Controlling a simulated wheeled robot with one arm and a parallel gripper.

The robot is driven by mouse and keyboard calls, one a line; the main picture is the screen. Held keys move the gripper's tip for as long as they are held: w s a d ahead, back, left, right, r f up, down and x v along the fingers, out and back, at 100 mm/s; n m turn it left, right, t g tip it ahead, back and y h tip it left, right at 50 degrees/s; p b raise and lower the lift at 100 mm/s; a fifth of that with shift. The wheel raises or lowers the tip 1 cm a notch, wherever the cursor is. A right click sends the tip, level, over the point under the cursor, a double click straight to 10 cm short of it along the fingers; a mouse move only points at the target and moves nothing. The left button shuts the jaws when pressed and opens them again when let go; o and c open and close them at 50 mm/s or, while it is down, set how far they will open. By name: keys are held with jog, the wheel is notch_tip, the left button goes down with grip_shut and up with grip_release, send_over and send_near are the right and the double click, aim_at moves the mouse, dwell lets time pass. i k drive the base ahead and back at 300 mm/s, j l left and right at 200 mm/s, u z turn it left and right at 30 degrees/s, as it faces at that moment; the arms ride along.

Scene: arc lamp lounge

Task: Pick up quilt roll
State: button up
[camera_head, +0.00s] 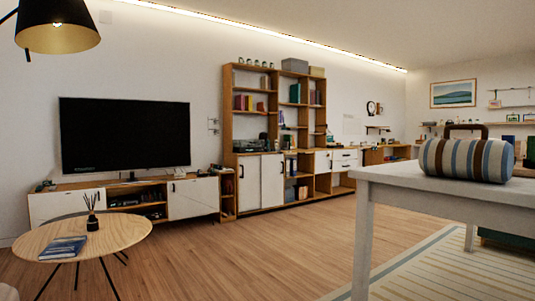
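The quilt roll (467,160) is a striped cylinder in blue, cream and brown with a brown carry handle on top. It lies on its side on a white table (430,178) at the right of the head view. My gripper is not visible in this view.
A round wooden coffee table (110,232) with a book (63,247) and a reed diffuser (91,212) stands at the left. A TV (125,134), low cabinets and a tall shelf (275,140) line the back wall. The wooden floor (245,255) between the tables is clear.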

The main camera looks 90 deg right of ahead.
aim_at(483, 159)
jog(key=z, duration=4.25)
